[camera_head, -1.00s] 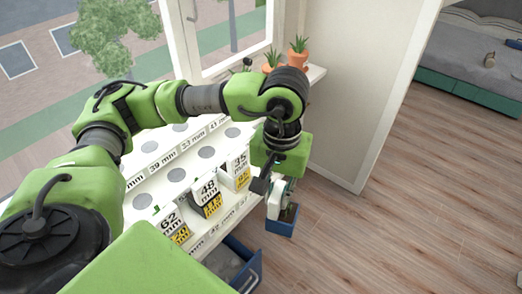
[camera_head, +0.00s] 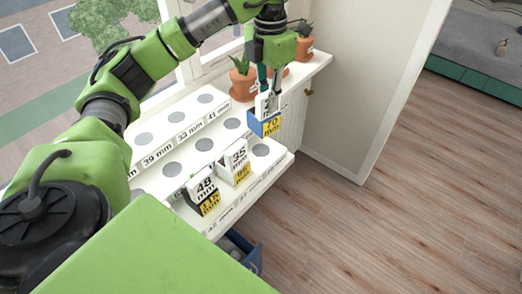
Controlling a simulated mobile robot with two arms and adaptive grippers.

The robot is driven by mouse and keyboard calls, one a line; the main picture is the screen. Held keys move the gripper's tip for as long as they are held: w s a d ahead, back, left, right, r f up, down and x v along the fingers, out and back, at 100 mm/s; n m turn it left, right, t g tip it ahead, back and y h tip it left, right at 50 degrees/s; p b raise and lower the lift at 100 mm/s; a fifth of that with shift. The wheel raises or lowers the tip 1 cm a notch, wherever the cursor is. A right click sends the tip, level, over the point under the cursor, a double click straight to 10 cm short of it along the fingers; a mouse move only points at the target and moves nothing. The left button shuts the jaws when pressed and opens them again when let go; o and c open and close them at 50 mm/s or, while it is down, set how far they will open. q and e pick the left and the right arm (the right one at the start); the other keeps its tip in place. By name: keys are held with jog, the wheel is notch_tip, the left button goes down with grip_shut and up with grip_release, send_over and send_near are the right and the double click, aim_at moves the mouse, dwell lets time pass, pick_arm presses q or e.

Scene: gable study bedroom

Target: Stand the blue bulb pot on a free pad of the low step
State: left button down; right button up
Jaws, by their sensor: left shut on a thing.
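My left gripper (camera_head: 267,88) is shut on the blue bulb pot (camera_head: 257,127), which hangs upright below it with a white card and a yellow "70 mm" label on its front. The pot is over the right end of the white stepped stand, behind the bare grey pad (camera_head: 260,150) near the front right; a small height above the surface seems likely but is hard to tell. My right gripper is not in view.
Bare grey pads (camera_head: 204,144) run along the stand behind the labelled pots. Terracotta pots with plants (camera_head: 243,84) stand on the windowsill, close behind the held pot. A blue crate (camera_head: 246,250) is below the front edge. Floor at right is clear.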

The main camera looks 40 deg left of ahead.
aim_at(266, 125)
pick_arm(q)
jog(key=shift+w+a+r+n, duration=0.2)
jog(key=shift+a+n, duration=0.15)
jog(key=shift+n, duration=0.55)
notch_tip(266, 125, down, 6)
jog(key=shift+a+r+p, duration=0.1)
jog(key=shift+p, duration=0.55)
jog(key=shift+f+p, duration=0.5)
jog(key=shift+f, duration=1.55)
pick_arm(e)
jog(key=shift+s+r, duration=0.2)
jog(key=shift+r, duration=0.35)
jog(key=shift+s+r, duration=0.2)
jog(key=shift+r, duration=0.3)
pick_arm(q)
jog(key=shift+f, duration=0.1)
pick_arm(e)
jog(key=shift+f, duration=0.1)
pick_arm(q)
jog(key=c, duration=2)
grip_release()
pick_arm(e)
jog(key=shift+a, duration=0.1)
pick_arm(q)
jog(key=shift+o, duration=0.2)
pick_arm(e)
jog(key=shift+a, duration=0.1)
